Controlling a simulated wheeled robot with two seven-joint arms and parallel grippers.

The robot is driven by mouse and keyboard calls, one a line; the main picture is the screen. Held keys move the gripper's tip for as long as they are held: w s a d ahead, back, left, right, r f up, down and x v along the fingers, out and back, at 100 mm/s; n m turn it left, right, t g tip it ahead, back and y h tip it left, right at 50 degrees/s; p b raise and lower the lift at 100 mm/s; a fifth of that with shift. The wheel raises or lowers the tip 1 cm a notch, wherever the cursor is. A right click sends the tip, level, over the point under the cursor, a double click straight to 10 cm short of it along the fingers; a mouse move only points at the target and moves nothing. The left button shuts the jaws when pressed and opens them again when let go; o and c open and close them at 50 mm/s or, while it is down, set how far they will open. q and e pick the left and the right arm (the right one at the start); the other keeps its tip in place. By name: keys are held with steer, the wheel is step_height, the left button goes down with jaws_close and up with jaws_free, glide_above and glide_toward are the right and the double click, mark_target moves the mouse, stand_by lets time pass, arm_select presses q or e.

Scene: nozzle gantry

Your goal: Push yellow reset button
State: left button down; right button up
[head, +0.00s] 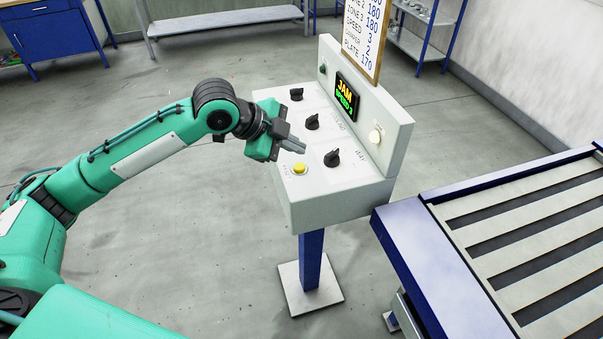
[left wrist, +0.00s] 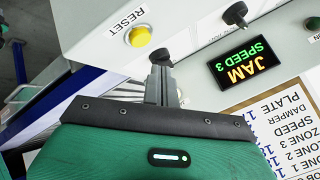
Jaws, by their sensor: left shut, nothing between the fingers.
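The yellow reset button (head: 300,168) sits on the sloped top of the white control panel (head: 340,195), near its front left corner. In the left wrist view the yellow button (left wrist: 139,37) is next to the printed word RESET. My left gripper (head: 302,146) is shut and empty, above the panel just behind the button and apart from it. Its fingers (left wrist: 160,66) point toward the panel in the left wrist view, beside the button. The panel display (head: 346,94) reads JAM, SPEED 3. My right gripper is not in view.
Black knobs (head: 312,121) stand on the panel close to the gripper, with another (head: 333,158) right of the button. A settings board (head: 366,35) rises behind the display. A slatted conveyor (head: 530,235) stands at the right. The floor left of the panel is clear.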

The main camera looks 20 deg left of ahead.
mark_target(299, 167)
arm_select(q)
steer(key=shift+d+f, duration=0.1)
steer(key=shift+f, duration=0.45)
steer(key=shift+s+a+f, duration=0.15)
steer(key=shift+a+f, duration=0.1)
steer(key=shift+f, duration=0.05)
steer(key=shift+d+f, duration=0.1)
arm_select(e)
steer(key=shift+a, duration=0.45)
arm_select(q)
steer(key=shift+f, duration=0.15)
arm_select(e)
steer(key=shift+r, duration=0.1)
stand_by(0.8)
arm_select(q)
steer(key=shift+f, duration=0.25)
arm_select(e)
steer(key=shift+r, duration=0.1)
